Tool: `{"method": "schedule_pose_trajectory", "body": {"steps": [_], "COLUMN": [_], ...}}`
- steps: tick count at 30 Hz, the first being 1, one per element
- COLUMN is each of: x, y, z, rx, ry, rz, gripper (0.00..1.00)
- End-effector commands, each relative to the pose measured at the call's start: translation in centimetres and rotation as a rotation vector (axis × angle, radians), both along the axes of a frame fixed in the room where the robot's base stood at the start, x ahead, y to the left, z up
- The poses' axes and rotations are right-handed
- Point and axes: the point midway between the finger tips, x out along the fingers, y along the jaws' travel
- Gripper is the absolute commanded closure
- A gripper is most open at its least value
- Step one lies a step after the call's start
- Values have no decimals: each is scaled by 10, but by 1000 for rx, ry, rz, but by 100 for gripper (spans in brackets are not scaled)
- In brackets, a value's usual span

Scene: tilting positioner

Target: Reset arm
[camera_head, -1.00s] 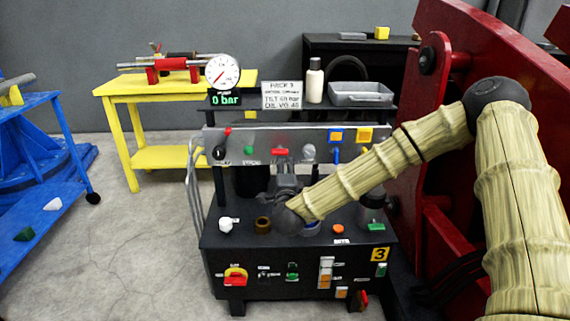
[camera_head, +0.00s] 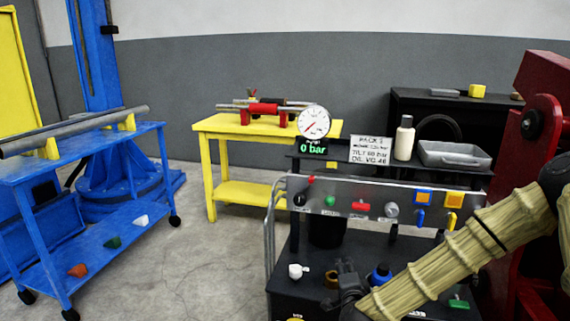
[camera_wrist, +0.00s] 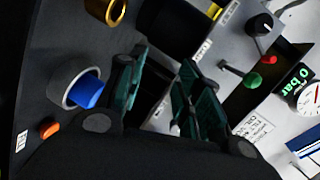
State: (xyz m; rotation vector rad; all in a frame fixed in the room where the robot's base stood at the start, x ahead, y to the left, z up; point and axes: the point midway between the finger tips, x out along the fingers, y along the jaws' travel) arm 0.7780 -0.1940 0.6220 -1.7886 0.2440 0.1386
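My arm comes in from the right in the head view, and my gripper (camera_head: 346,284) hangs over the top of the black power-pack bench (camera_head: 285,276). In the wrist view, the two dark green fingers of my gripper (camera_wrist: 166,58) stand apart with nothing held between them. The bench's control panel (camera_wrist: 205,80) shows behind and beside the fingers. A blue cap in a grey collar (camera_wrist: 85,92) is left of the fingers, apart from them. In the head view, the blue cap (camera_head: 381,274) is just right of my gripper.
A gauge (camera_head: 314,122) stands above a display (camera_head: 313,147) reading 0 bar. A bottle (camera_head: 404,140) and grey tray (camera_head: 452,155) sit on the shelf. A red structure (camera_head: 535,110) bounds the right. A blue cart (camera_head: 95,225) stands left; open floor (camera_head: 200,260) lies between.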

Motion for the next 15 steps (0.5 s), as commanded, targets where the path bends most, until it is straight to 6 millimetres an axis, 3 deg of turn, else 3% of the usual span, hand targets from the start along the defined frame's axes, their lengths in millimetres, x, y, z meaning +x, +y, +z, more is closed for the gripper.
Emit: {"method": "schedule_pose_trajectory", "body": {"steps": [1, 7, 15], "x": [-15, -82, -198], "y": [11, 39, 48], "z": [-26, -117, -219], "rx": [-44, -216, -438], "ry": [59, 280, 579], "rz": [50, 246, 529], "gripper": [65, 65, 65]}}
